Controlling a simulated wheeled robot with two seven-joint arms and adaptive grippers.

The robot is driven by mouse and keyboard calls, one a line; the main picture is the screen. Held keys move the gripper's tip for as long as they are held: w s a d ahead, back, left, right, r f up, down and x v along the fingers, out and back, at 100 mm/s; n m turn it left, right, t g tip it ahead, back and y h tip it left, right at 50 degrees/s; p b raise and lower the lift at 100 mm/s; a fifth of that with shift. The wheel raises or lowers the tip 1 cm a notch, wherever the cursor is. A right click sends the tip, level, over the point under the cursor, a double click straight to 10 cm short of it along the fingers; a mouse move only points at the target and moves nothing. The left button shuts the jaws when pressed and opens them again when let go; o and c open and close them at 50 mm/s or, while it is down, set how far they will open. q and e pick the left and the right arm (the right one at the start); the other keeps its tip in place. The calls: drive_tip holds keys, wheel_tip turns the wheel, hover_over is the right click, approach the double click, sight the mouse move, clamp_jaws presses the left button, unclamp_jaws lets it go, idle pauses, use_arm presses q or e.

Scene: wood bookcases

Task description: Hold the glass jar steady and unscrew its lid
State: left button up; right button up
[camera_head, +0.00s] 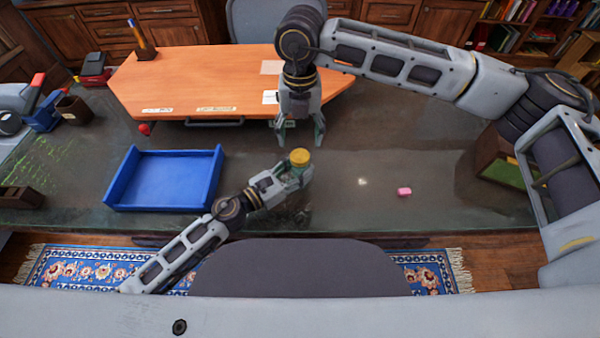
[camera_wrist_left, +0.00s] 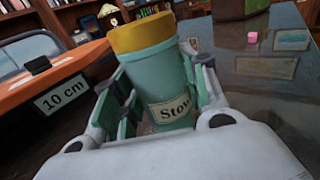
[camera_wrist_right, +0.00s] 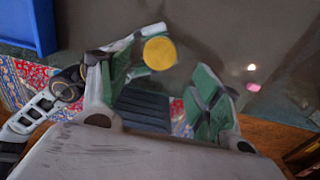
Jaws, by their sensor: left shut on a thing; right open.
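My left gripper (camera_head: 290,180) is shut on the jar near the front of the desk. My right gripper (camera_head: 300,135) is open and empty, pointing down behind and above the lid. In the right wrist view the lid lies beyond its fingers (camera_wrist_right: 168,95), apart from them.
A blue tray (camera_head: 165,205) lies left of the jar on the glass desk (camera_head: 350,215). An orange board (camera_head: 200,80) stands behind. A pink block (camera_head: 404,192) lies to the right. A dark chair back (camera_head: 300,268) is in front. The desk right of the jar is mostly clear.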

use_arm(q)
clamp_jaws()
use_arm(e)
drive_tip(key=shift+s+a+f, duration=0.15)
drive_tip(key=shift+s+f, duration=0.15)
drive_tip(key=shift+f, duration=0.3)
drive_tip(key=shift+s+a+f+g, duration=0.1)
drive_tip(key=shift+s+a+g, duration=0.05)
drive_tip(key=shift+g, duration=0.15)
drive_tip(key=shift+a, duration=0.2)
drive_tip(key=shift+r+m, duration=0.35)
drive_tip(key=shift+m, duration=0.35)
drive_tip(key=shift+w+d+r+m, duration=0.1)
drive_tip(key=shift+w+r+m, duration=0.1)
drive_tip(key=shift+m, duration=0.4)
drive_tip(key=shift+w+d+r+m, duration=0.1)
drive_tip(key=shift+w+m, duration=0.05)
drive_tip(key=shift+m, duration=0.45)
drive_tip(key=m, duration=0.5)
drive_tip(key=shift+w+d, duration=0.15)
drive_tip(key=shift+d, duration=0.15)
drive_tip(key=shift+f, duration=0.15)
